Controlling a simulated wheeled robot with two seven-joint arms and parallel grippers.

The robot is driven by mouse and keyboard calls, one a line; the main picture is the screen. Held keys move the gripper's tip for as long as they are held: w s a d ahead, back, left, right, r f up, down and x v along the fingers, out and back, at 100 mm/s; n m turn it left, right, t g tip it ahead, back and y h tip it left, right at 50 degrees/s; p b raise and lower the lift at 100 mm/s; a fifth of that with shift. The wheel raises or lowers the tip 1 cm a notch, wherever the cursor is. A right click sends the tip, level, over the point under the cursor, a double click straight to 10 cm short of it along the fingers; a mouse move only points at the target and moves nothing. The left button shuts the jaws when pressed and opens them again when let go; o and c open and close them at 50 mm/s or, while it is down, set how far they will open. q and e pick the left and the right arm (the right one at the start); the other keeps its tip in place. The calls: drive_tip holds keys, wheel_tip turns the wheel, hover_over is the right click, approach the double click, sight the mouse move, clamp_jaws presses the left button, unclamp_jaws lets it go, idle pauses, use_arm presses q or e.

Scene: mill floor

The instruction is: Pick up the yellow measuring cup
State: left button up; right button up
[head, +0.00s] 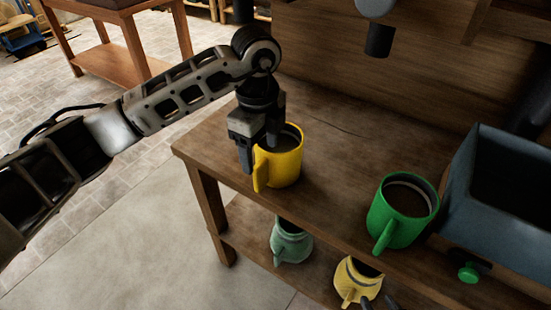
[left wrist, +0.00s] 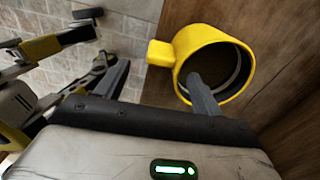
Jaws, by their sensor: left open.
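The yellow measuring cup (head: 288,168) stands upright on the wooden table near its left corner, its handle toward the front left. The cup (left wrist: 181,47) also shows from above in the left wrist view, with its handle to the left. My left gripper (head: 258,158) is open and pointing down at the cup's handle side. In the left wrist view, one finger reaches over the cup's opening and the other is outside, left of the handle; the left gripper (left wrist: 160,85) spans the near wall. I cannot tell whether the fingers touch the cup. My right gripper does not show clearly.
A green cup (head: 402,213) stands to the right, beside a blue-grey bin (head: 497,222) with a green knob (head: 468,272). On the lower shelf are a pale green jug (head: 291,243) and a pale yellow one (head: 357,283). A wooden panel rises behind the table.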

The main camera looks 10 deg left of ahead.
sight(261, 173)
use_arm(q)
drive_tip(key=shift+w+a+f+p, duration=0.1)
drive_tip(key=shift+f+p, duration=0.15)
drive_tip(key=shift+f, duration=1.7)
drive_tip(key=shift+w+f+p, duration=0.1)
drive_tip(key=shift+f+p, duration=0.15)
drive_tip(key=shift+f, duration=1.65)
drive_tip(key=shift+r, duration=0.1)
drive_tip(key=c, duration=1.5)
